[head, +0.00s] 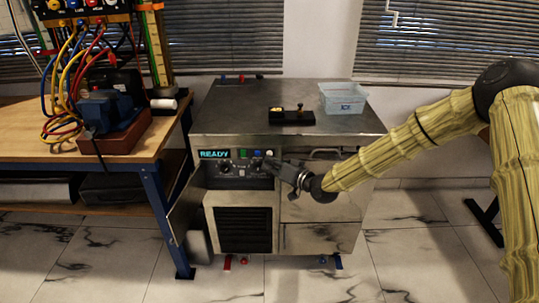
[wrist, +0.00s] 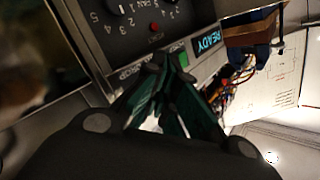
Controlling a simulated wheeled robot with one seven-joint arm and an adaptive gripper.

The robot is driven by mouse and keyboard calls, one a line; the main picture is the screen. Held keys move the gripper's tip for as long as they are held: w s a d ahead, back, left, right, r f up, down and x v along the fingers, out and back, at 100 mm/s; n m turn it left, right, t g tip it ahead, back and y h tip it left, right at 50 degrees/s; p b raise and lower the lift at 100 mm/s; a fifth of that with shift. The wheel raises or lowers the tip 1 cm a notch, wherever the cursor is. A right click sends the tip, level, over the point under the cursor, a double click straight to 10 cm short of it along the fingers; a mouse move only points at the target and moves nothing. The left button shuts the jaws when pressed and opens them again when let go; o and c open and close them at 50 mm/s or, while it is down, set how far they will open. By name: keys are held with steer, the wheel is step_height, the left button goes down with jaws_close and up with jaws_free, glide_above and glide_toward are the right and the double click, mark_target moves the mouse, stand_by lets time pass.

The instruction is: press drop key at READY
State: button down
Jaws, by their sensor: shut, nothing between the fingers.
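The display (head: 214,154) on the cabinet's front panel reads READY in light blue letters; it also shows in the wrist view (wrist: 207,41). To its right sit a green key (head: 243,153), a blue key (head: 257,153) and a pale knob or key (head: 269,153). In the wrist view a green key (wrist: 184,59) lies just beyond my fingertips.
Below the keys are dials (wrist: 113,7) and a red button (wrist: 154,28). The cabinet top (head: 235,112) bears a black block with a small lever (head: 292,115) and a clear blue bin (head: 343,98). A wooden bench (head: 30,130) with a cabled motor stands left. A door hangs open at left (head: 187,208).

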steer(key=shift+w, duration=0.15)
steer(key=shift+w, duration=0.25)
steer(key=shift+w, duration=0.4)
stand_by(0.9)
steer(key=shift+s, duration=0.85)
steer(key=shift+s+p, duration=0.5)
steer(key=shift+s, duration=2)
